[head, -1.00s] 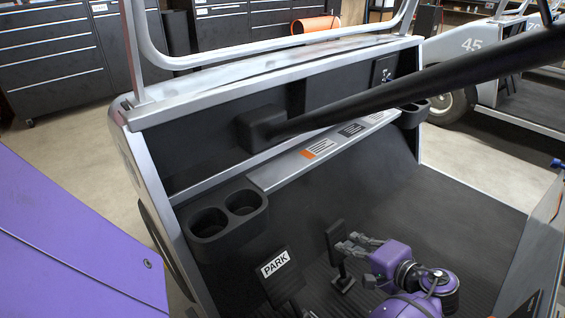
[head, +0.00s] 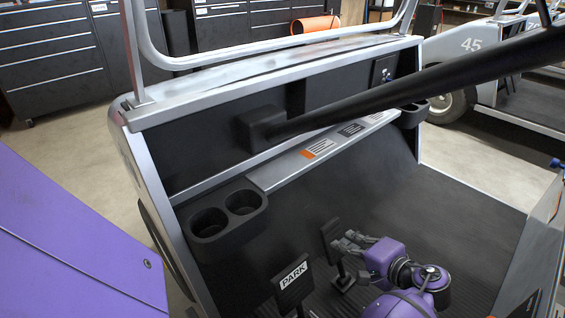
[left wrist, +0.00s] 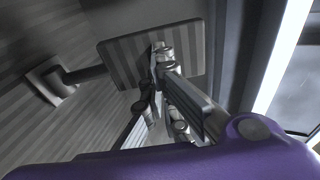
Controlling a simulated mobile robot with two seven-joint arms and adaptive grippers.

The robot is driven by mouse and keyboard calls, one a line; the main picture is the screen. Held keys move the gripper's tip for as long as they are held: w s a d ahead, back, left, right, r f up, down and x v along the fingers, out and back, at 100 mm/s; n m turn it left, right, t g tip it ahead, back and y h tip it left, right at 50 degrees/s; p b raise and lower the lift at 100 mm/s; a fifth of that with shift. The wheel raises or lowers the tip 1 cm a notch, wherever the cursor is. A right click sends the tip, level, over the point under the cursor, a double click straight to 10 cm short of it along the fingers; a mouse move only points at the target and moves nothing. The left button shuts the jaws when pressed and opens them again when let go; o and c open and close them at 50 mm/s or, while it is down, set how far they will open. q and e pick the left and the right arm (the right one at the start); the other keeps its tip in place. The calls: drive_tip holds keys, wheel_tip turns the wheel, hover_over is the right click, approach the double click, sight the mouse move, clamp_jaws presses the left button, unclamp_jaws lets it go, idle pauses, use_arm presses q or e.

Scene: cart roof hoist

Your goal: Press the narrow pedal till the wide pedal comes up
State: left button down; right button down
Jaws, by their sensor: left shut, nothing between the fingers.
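The narrow pedal (head: 331,238) is a small dark plate on a stalk, standing on the ribbed cart floor. My left gripper (head: 344,242) is shut and empty, with its fingertips at the pedal's face, apparently touching it. In the left wrist view the ribbed pedal plate (left wrist: 120,55) is behind the shut fingertips (left wrist: 161,56). The wide pedal (head: 290,294), labelled PARK, stands to the left of the narrow one, apart from my gripper. Its lower part is cut off by the frame edge. My right gripper is not in view.
A long black steering column (head: 420,90) slants over the footwell from a block on the dash. Cup holders (head: 228,222) jut out above the pedals at left. The cart floor (head: 450,220) to the right is clear.

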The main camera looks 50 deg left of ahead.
use_arm(q)
drive_tip(key=w+v, duration=0.1)
drive_tip(key=v, duration=0.6)
drive_tip(key=shift+d+f, duration=0.25)
drive_tip(key=shift+f, duration=0.15)
idle(0.5)
